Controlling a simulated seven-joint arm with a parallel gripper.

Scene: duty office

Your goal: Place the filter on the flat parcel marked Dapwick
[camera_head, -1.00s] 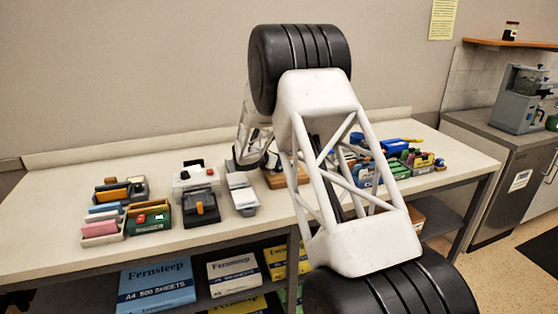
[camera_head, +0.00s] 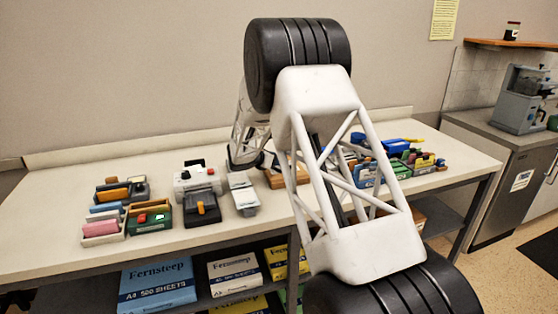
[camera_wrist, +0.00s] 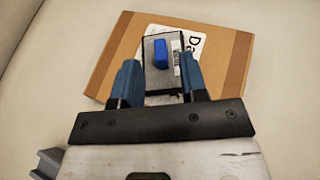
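The filter (camera_wrist: 152,80) is a grey rectangular block with a blue raised piece on top and a barcode sticker. In the wrist view it sits between the two blue fingers of my gripper (camera_wrist: 159,63), which appear shut on its sides. The flat brown parcel (camera_wrist: 226,70) lies beyond and below it, turned slightly. Its white label is partly covered by the filter; only letters like "De" or "Da" show. Whether the filter touches the parcel cannot be told. In the head view a brown piece, likely the parcel (camera_head: 275,180), shows beside my arm, which hides the fingers.
The parcel lies on a pale table (camera_head: 60,240). Several coloured items (camera_head: 400,150) crowd the right. A grey piece shows at lower left in the wrist view.

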